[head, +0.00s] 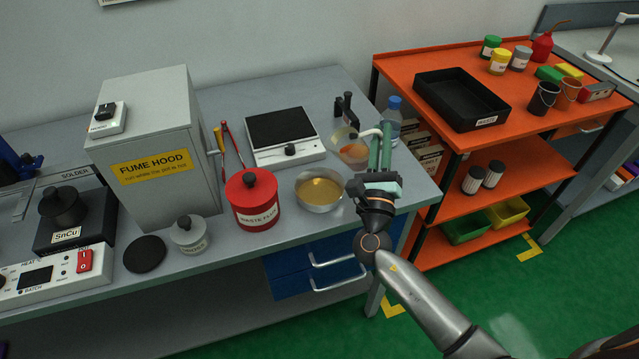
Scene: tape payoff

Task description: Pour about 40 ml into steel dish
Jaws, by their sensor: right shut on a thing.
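The steel dish (334,204) is a round, shallow metal pan near the front edge of the grey bench. Its inside looks golden amber; I cannot tell how deep any liquid is. A clear jug (343,146) with orange-amber liquid and a pale handle (369,132) is behind and right of the dish. My right gripper (380,150) has greenish fingers and is shut on the jug's handle, at the jug's right. The jug is partly hidden by the gripper, and I cannot tell whether its base touches the bench. My left gripper is out of view.
A red waste flux pot (254,215) stands left of the dish. A hotplate (283,136) is behind it, and a blue-capped bottle (393,120) stands behind the gripper. An orange cart (540,100) with a black tray (462,98) is at right.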

